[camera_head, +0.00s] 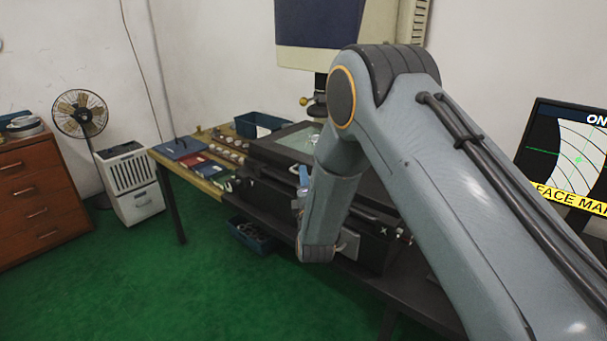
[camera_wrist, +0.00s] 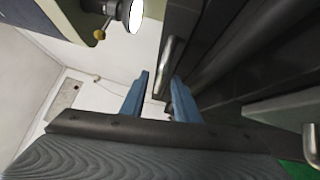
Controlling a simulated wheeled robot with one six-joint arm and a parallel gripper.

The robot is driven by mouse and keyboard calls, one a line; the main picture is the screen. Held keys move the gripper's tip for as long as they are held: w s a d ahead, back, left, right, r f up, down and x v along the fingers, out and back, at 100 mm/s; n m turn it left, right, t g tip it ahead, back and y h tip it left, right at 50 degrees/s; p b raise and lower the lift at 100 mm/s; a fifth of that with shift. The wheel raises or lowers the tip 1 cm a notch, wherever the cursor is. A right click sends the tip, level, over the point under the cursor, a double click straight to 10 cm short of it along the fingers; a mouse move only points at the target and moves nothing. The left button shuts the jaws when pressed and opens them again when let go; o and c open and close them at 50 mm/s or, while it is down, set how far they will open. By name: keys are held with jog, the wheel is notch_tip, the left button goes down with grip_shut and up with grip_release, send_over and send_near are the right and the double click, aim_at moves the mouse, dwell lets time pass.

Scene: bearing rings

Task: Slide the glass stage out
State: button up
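The glass stage (camera_head: 298,141) is a pale greenish pane in a dark frame on top of the black measuring machine (camera_head: 372,240). My arm hides its right part. My gripper (camera_wrist: 161,76) is open, with two blue fingers apart. A silver bar handle (camera_wrist: 172,60) on a dark part lies just beyond the fingertips in the wrist view, close to the right finger; I cannot tell whether they touch. In the head view a blue finger of my gripper (camera_head: 303,177) shows at the machine's front, and the rest is mostly hidden by my arm.
The optical head with a brass knob (camera_head: 303,101) hangs over the stage; its bright lens (camera_wrist: 136,15) shows in the wrist view. Small parts and booklets (camera_head: 203,166) lie on the bench at left. A blue bin (camera_head: 250,235) is underneath. The green floor in front is clear.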

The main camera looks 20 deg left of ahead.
jog(key=shift+x, duration=1)
grip_shut()
